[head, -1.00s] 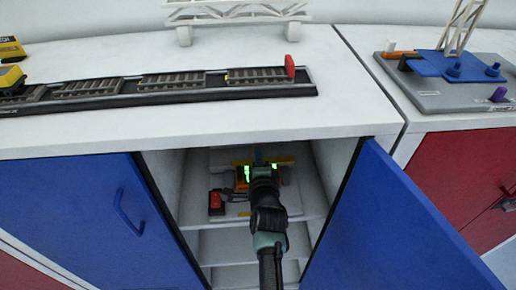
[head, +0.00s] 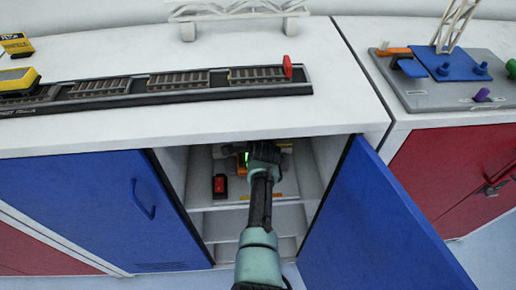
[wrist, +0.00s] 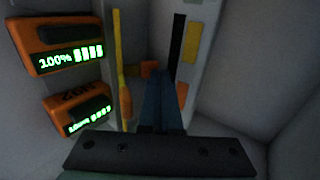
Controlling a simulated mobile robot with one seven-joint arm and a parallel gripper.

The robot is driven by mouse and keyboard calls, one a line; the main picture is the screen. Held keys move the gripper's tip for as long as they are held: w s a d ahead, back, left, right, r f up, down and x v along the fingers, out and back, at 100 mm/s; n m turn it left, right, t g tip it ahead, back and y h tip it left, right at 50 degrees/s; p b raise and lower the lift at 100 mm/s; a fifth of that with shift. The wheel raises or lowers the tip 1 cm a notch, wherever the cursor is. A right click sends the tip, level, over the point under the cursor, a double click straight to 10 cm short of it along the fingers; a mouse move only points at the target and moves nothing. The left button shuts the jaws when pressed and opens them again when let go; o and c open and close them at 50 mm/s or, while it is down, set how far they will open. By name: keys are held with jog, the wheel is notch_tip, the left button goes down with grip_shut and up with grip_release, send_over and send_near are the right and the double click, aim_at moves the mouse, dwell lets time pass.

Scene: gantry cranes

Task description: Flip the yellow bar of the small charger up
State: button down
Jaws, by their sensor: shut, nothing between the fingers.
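The small charger stands inside the open cabinet. In the wrist view, two orange units (wrist: 60,45) with lit green displays, one reading 100%, are at the left. A thin yellow bar (wrist: 118,55) runs upright in the picture just right of them. My gripper (wrist: 173,80) is shut and empty, its fingers to the right of the yellow bar and apart from it in the picture. Behind the fingers is a pale panel (wrist: 207,40) with yellow and black patches. In the head view my gripper (head: 264,150) reaches into the cabinet and hides most of the charger.
A red and black block (head: 220,185) sits on the shelf left of my arm. The blue cabinet door (head: 385,220) stands open on the right. Cabinet side walls are close. A track model (head: 180,85) lies on the countertop above.

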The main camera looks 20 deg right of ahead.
jog(key=shift+w, duration=0.2)
dwell(0.6)
jog(key=shift+r, duration=0.2)
jog(key=shift+r+p, duration=0.5)
jog(key=shift+r, duration=0.1)
jog(key=shift+r, duration=0.1)
jog(key=p+v, duration=0.3)
jog(key=v, duration=0.9)
jog(key=shift+s+r+p, duration=0.15)
jog(key=shift+s+p, duration=0.1)
jog(key=shift+p, duration=0.05)
